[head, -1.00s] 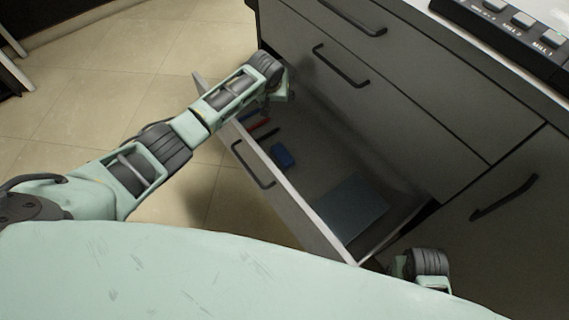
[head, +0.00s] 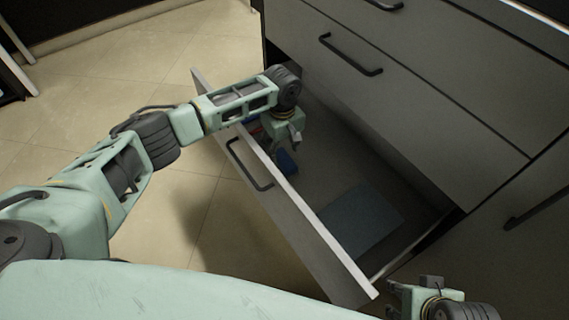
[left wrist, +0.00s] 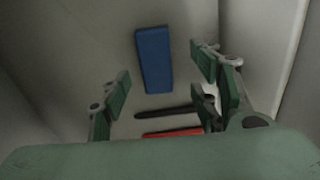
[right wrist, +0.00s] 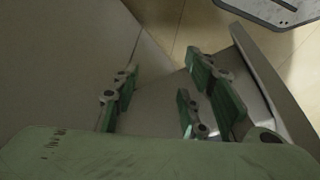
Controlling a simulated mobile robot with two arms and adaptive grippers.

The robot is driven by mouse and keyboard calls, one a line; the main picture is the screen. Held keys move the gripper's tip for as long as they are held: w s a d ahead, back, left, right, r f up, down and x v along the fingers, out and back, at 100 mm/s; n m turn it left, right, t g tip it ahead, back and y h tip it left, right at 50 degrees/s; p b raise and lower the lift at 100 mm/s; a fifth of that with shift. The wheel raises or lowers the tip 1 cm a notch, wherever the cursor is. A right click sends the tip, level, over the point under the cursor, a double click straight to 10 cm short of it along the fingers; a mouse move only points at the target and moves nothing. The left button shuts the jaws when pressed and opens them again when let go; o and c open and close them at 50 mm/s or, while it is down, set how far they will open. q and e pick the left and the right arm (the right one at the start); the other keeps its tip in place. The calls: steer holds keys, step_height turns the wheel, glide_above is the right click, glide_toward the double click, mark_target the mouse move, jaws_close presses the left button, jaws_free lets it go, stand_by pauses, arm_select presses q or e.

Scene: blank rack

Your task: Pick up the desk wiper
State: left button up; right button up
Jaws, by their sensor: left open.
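The desk wiper looks to be the blue block (left wrist: 154,62), lying flat on the floor of an open drawer. In the head view a part of the blue block (head: 287,162) shows just below my left gripper (head: 290,142). The left gripper is open and empty inside the drawer, above the contents. In the left wrist view the block lies between and beyond the spread fingers, apart from them. My right gripper (right wrist: 160,80) is open and empty, beside the drawer's right end. Only part of it shows at the lower right of the head view.
A black pen (left wrist: 168,112) and a red pen (left wrist: 172,132) lie near the block. A flat grey-blue sheet or pad (head: 361,222) lies in the drawer's right part. The drawer front (head: 290,205) stands pulled out below closed drawers (head: 400,95). Tiled floor (head: 130,65) is clear at left.

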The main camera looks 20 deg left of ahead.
mark_target(285, 159)
arm_select(q)
steer(key=f, duration=0.1)
steer(key=f+b, duration=0.1)
steer(key=f, duration=0.2)
steer(key=shift+w+d+f+b, duration=0.1)
steer(key=shift+w+d+b, duration=0.15)
steer(key=shift+b, duration=0.1)
steer(key=shift+f, duration=0.25)
arm_select(e)
steer(key=shift+w+a+f+t, duration=0.15)
steer(key=shift+w+f+t, duration=0.15)
steer(key=shift+w+f, duration=0.25)
arm_select(q)
steer(key=shift+c, duration=0.2)
arm_select(e)
steer(key=shift+s, duration=0.1)
arm_select(q)
steer(key=c, duration=1.2)
steer(key=shift+r, duration=0.1)
step_height(285, 159, up, 5)
steer(key=shift+r+p, duration=0.1)
steer(key=shift+p, duration=1.05)
steer(key=shift+r+p, duration=0.6)
steer(key=shift+r, duration=1.8)
arm_select(e)
steer(key=shift+f+g, duration=0.5)
steer(key=shift+f, duration=1)
